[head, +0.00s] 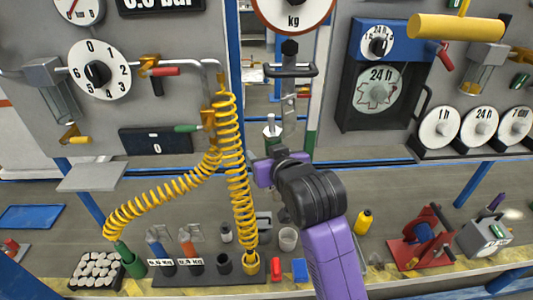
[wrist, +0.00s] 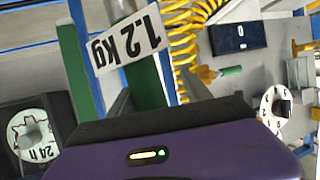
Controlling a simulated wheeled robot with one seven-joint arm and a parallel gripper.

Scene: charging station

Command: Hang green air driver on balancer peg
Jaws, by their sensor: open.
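The green air driver shows in the wrist view (wrist: 146,82) as a green body with a white 1.2 kg label, lying between my open fingers. In the head view, a grey-tipped part with a green band (head: 271,131) stands just above my gripper (head: 277,156) and seems to be the same driver; its lower part is hidden. The balancer, with its round kg dial (head: 293,12) and dark crossbar (head: 290,70), hangs above and behind. I cannot make out the peg, nor whether the driver is on it.
Two yellow coiled hoses (head: 238,170) hang close to the left of my gripper. Blue (head: 157,248) and orange (head: 187,248) labelled tools stand on the bench below. A dark 24 h dial box (head: 380,88) is on the right panel. A red-framed reel (head: 425,240) stands at right.

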